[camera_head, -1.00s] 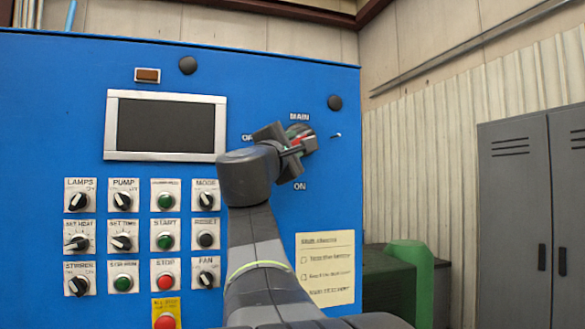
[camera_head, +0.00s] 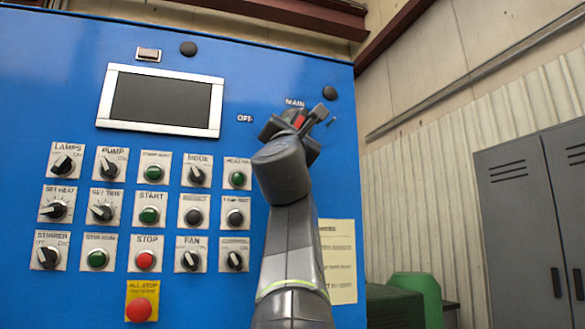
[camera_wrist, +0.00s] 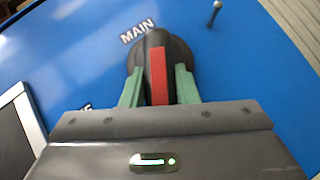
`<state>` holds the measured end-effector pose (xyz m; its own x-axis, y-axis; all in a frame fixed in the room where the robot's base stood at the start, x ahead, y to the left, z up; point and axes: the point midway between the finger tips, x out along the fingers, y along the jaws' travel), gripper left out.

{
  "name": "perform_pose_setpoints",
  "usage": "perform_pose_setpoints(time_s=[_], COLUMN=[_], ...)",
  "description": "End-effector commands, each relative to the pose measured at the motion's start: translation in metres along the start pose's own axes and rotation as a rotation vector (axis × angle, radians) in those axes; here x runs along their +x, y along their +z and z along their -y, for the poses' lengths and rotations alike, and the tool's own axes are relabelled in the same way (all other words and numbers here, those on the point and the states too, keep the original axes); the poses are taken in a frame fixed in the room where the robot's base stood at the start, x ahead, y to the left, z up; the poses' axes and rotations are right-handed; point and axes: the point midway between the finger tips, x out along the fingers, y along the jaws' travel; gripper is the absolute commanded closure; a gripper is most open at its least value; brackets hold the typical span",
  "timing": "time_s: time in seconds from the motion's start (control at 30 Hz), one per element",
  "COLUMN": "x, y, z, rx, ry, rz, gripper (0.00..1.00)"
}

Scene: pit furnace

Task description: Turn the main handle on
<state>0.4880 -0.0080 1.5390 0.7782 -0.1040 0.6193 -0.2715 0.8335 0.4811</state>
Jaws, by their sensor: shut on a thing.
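The main handle (camera_head: 300,121) is a dark round knob with a red stripe, below the MAIN label on the blue panel (camera_head: 232,72). In the wrist view the handle (camera_wrist: 158,70) shows its red stripe running straight up the picture, while the MAIN label above it is slanted. My gripper (camera_head: 303,124) is shut on the handle, its green fingers (camera_wrist: 158,88) on either side. In the head view my arm comes up from below and hides the handle's lower part and the ON label. The OFF label (camera_head: 245,118) shows to the handle's left.
A framed screen (camera_head: 160,101) and several knobs and buttons lie left of my arm, with a red ALL STOP button (camera_head: 138,310) at the bottom. A paper note (camera_head: 341,262) is partly behind my arm. A small pin (camera_wrist: 214,14) sticks out beside the handle. Grey lockers (camera_head: 530,210) stand right.

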Motion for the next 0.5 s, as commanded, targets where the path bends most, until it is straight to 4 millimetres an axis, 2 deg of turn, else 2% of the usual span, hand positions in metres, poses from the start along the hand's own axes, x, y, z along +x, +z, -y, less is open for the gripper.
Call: perform_pose_setpoints(time_s=[0.03,0.5], x=[-0.0048,-0.0006], y=[-0.0043,-0.0003], z=[0.0059,0.0123], rx=[-0.021,-0.236], ry=[0.021,0.231], rz=[0.005,0.002], gripper=[1.0,1.0])
